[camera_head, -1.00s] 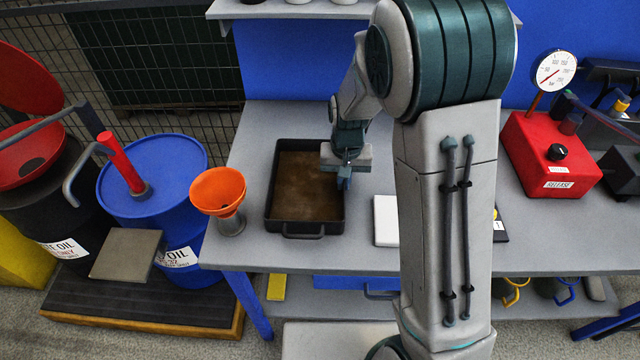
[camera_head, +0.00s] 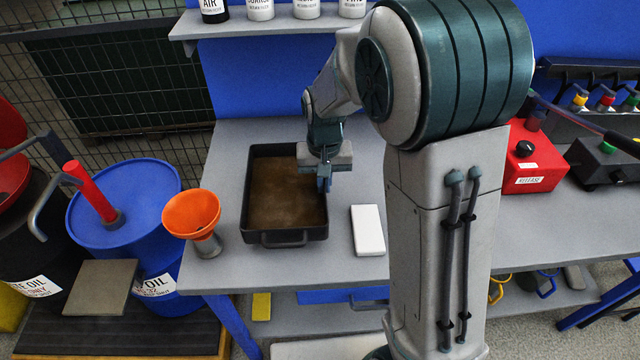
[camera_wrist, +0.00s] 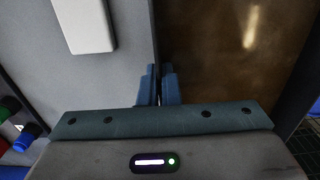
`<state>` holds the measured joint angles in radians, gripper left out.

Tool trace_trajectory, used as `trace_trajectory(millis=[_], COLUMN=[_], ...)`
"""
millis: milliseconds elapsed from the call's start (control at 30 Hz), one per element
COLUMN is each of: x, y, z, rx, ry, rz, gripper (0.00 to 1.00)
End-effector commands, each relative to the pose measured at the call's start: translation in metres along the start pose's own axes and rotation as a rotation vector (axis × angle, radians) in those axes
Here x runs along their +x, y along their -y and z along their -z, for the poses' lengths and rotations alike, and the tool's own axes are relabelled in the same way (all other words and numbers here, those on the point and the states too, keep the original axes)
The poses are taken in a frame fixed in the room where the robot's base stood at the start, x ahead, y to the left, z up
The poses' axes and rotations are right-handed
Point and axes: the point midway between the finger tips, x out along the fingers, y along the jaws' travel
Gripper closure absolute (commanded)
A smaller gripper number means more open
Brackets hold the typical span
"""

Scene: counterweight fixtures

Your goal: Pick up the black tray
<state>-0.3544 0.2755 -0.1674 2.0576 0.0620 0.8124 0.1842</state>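The black tray (camera_head: 285,238), a rectangular pan with raised walls, handles and a brown, shiny inside, rests on the grey workbench. My gripper (camera_head: 324,180) is at its right wall, pointing down. In the wrist view, my gripper's two blue fingers (camera_wrist: 158,88) are close together with the tray's thin wall between them, one finger inside the tray and one outside. They look shut on the wall. The tray appears level and on the bench; I see no gap under it. The fingertips' lower ends are hard to make out.
An orange funnel (camera_head: 191,213) stands close left of the tray. A white block (camera_head: 367,230) lies to its right. Blue (camera_head: 125,205) and black drums stand left of the bench. A shelf (camera_head: 270,27) with bottles hangs behind. A red release box (camera_head: 535,160) is at right.

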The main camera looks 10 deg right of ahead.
Motion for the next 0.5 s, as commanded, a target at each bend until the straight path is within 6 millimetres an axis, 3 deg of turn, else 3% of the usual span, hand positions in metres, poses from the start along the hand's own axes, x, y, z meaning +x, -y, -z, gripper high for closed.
trace_trajectory(millis=[500], x=[-0.033], y=[-0.035], z=[-0.043], rx=[0.003], ry=[-0.003], rz=[0.002], gripper=[1.00])
